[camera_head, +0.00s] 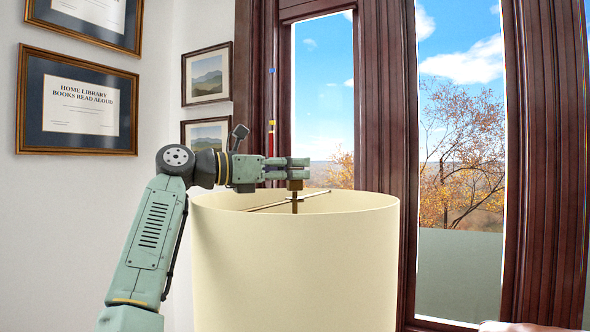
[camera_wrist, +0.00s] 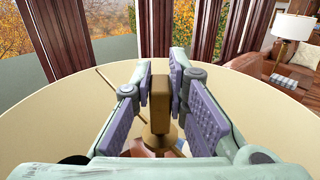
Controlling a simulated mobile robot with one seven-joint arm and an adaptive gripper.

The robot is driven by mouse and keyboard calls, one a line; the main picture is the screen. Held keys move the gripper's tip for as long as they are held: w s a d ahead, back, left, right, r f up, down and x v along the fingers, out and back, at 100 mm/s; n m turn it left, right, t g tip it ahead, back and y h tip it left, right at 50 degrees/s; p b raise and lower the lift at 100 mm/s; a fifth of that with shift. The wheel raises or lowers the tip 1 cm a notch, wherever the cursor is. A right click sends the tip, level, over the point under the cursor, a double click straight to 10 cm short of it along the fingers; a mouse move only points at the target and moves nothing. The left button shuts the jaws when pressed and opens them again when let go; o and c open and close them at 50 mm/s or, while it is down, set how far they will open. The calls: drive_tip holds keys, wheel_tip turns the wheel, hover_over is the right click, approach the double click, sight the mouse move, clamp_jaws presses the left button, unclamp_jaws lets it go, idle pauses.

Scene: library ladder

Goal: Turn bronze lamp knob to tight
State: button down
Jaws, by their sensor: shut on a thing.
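The bronze lamp knob (camera_wrist: 160,95) is a small upright brown block in the middle of the wrist view. In the head view, the knob (camera_head: 295,185) shows just under my fingertips, on top of a thin rod above the lampshade. My gripper (camera_head: 297,168) reaches in from the left and is shut on the knob. In the wrist view, my gripper's purple pads (camera_wrist: 161,84) stand on both sides of the knob. The cream lampshade (camera_head: 295,265) is below, open at the top, with a thin spoke (camera_head: 262,205) running to the central rod. The lamp's base is hidden.
Dark wood window frames (camera_head: 385,110) stand behind the lamp. Framed pictures (camera_head: 78,105) hang on the left wall. The wrist view shows a brown leather chair (camera_wrist: 295,65) and another lamp (camera_wrist: 293,28) at the right. The shade's rim surrounds my gripper closely.

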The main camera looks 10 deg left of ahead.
idle(0.3)
drive_tip(key=c, duration=1.6)
unclamp_jaws()
drive_tip(key=shift+o, duration=0.2)
drive_tip(key=shift+s+a, duration=0.1)
drive_tip(key=v, duration=1.1)
drive_tip(key=shift+s+a, duration=0.2)
drive_tip(key=shift+a, duration=0.1)
drive_tip(key=shift+o, duration=0.2)
